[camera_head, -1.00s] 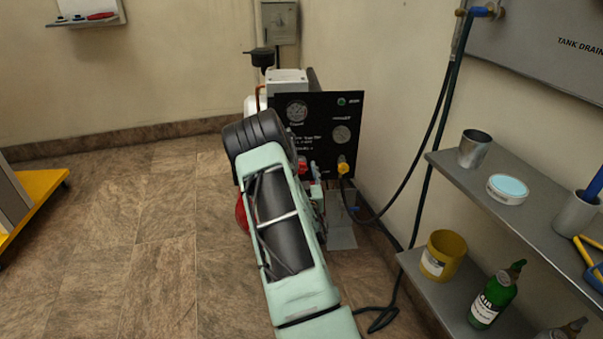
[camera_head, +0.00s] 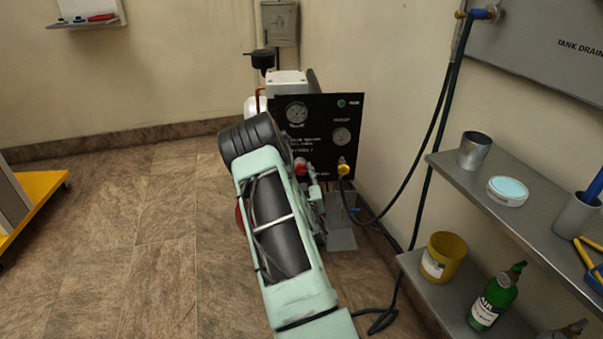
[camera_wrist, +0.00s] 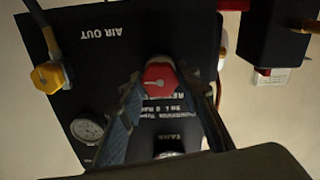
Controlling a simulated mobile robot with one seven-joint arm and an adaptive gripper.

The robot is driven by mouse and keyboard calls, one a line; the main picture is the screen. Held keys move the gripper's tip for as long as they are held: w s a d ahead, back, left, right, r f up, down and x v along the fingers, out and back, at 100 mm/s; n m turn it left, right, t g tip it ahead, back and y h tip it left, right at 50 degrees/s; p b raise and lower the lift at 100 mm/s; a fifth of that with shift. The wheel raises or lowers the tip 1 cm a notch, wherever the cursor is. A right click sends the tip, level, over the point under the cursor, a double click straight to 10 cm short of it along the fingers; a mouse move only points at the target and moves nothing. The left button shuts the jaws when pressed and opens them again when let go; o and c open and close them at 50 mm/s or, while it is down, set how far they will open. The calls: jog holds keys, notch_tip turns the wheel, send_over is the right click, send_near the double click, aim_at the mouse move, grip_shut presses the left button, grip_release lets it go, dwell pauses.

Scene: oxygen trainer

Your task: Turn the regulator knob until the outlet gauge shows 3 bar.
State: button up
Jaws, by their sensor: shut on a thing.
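The black regulator panel (camera_head: 317,184) stands at the wall in the head view. The red regulator knob (camera_head: 301,167) is low on the panel, partly hidden by my arm; in the wrist view the red knob (camera_wrist: 159,73) is seen close up, with the panel lettering upside down. My gripper (camera_wrist: 160,84) is shut on the knob, one finger on each side. The outlet gauge (camera_head: 342,136) is on the panel's right; it also shows in the wrist view (camera_wrist: 87,129). Its needle is too small to read. A second gauge (camera_head: 297,112) is at upper left.
A yellow fitting (camera_head: 343,169) with a black hose sits right of the knob; it also shows in the wrist view (camera_wrist: 47,78). A grey shelf (camera_head: 450,168) with a cup, tins and a green bottle (camera_head: 495,296) stands at right.

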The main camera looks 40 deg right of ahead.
jog(key=o, duration=1.2)
jog(key=shift+c, duration=0.2)
jog(key=v, duration=1.2)
jog(key=shift+s, duration=0.1)
